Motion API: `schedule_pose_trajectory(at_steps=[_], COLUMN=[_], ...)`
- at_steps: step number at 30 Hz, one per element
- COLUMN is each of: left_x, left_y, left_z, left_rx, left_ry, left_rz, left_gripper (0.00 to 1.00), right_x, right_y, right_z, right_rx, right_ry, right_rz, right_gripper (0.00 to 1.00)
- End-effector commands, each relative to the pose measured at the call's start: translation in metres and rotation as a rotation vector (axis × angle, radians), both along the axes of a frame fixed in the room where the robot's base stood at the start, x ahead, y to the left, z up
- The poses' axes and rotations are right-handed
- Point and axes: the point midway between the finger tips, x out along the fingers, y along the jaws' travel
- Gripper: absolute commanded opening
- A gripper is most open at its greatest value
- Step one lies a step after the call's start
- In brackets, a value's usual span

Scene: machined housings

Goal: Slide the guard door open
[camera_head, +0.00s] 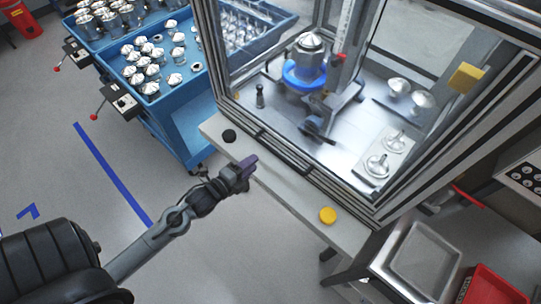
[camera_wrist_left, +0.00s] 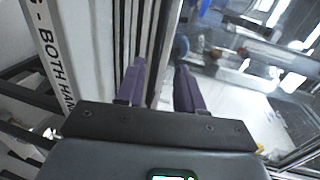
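The guard door (camera_head: 285,153) is the clear front of a metal-framed machine enclosure, seen at upper right in the head view. Through it show a blue ring fixture and several metal housings. My left gripper (camera_head: 249,167) has purple fingers and is low in front of the door's bottom rail, over the pale ledge. In the left wrist view, the two fingers (camera_wrist_left: 160,88) are apart, with dark and silver upright frame strips (camera_wrist_left: 160,35) behind the gap. I cannot tell whether they touch the frame. My right gripper is not in view.
A black button (camera_head: 229,136) and a yellow button (camera_head: 328,215) sit on the pale ledge (camera_head: 290,195). A blue cart (camera_head: 175,125) with metal parts stands left of the enclosure. A grey tray (camera_head: 425,262) and red bin (camera_head: 493,288) are at lower right.

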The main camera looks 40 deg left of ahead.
Motion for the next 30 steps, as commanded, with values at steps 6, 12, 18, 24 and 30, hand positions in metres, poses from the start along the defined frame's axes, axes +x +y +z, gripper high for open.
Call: schedule_pose_trajectory(at_steps=[6,12,18,24,30], left_x=[0.020,0.051,0.079,0.098,0.104], left_y=[0.000,0.000,0.000,0.000,0.000], left_z=[-0.004,-0.010,-0.016,-0.021,-0.022], left_rx=[-0.001,-0.003,-0.002,-0.003,-0.001], left_ry=[-0.003,-0.002,-0.001,0.000,0.000], left_rz=[0.000,0.001,0.000,0.001,-0.001], left_gripper=[0.37,0.37,0.37,0.37,0.37], right_x=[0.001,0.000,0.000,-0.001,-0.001], right_y=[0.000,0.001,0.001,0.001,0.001], right_z=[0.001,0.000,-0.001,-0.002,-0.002], right_rx=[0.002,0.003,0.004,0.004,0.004], right_ry=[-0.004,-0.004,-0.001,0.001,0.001], right_rz=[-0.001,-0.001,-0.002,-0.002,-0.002], right_gripper=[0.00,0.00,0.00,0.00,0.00])
